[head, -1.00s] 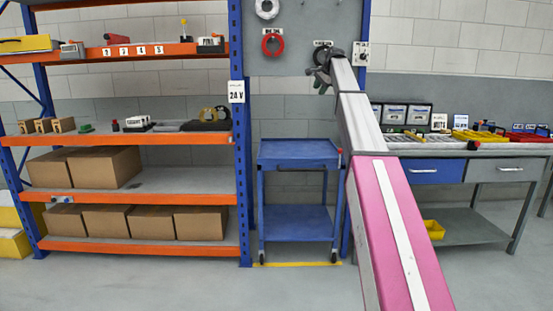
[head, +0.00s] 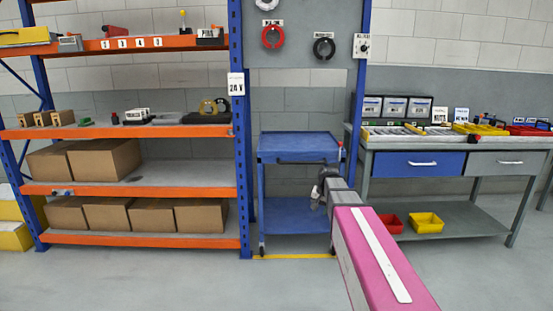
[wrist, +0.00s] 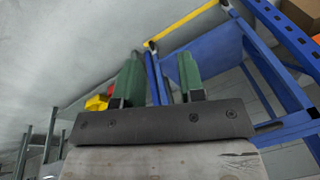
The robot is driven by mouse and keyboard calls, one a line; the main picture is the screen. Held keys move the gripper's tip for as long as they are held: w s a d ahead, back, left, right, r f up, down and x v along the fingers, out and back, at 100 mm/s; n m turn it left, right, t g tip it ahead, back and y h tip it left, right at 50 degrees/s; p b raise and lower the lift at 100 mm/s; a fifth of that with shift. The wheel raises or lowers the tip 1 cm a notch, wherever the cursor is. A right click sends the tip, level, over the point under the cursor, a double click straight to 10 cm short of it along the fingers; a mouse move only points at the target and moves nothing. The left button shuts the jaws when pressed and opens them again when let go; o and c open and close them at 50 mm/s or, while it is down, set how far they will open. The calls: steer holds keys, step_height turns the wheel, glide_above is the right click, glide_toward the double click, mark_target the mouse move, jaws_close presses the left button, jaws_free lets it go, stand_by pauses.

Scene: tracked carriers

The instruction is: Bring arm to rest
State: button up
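My arm reaches forward and low in the head view, and my gripper (head: 318,192) is at its far end, in front of the blue cart (head: 298,150). In the wrist view my gripper (wrist: 160,80) shows two green fingers standing apart with a clear gap and nothing between them. The blue cart's frame and shelf (wrist: 205,55) lie beyond the fingers in the wrist view. I cannot tell the exact distance between the fingers and the cart.
An orange and blue rack (head: 140,190) with boxes and tools stands left. A workbench (head: 450,145) with trays stands right, with a red bin (head: 391,223) and a yellow bin (head: 426,223) on its lower shelf. Rings hang on the grey panel (head: 295,65). The floor in front is clear.

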steer(key=s+f+n, duration=0.1)
steer(key=s+f, duration=0.3)
steer(key=s, duration=0.3)
steer(key=s+f+n+g, duration=0.1)
steer(key=s+f, duration=0.4)
steer(key=s, duration=0.3)
steer(key=s+f+n+g+h, duration=0.1)
steer(key=s+f, duration=0.3)
steer(key=s, duration=0.4)
steer(key=shift+f+n, duration=0.15)
steer(key=shift+n, duration=0.45)
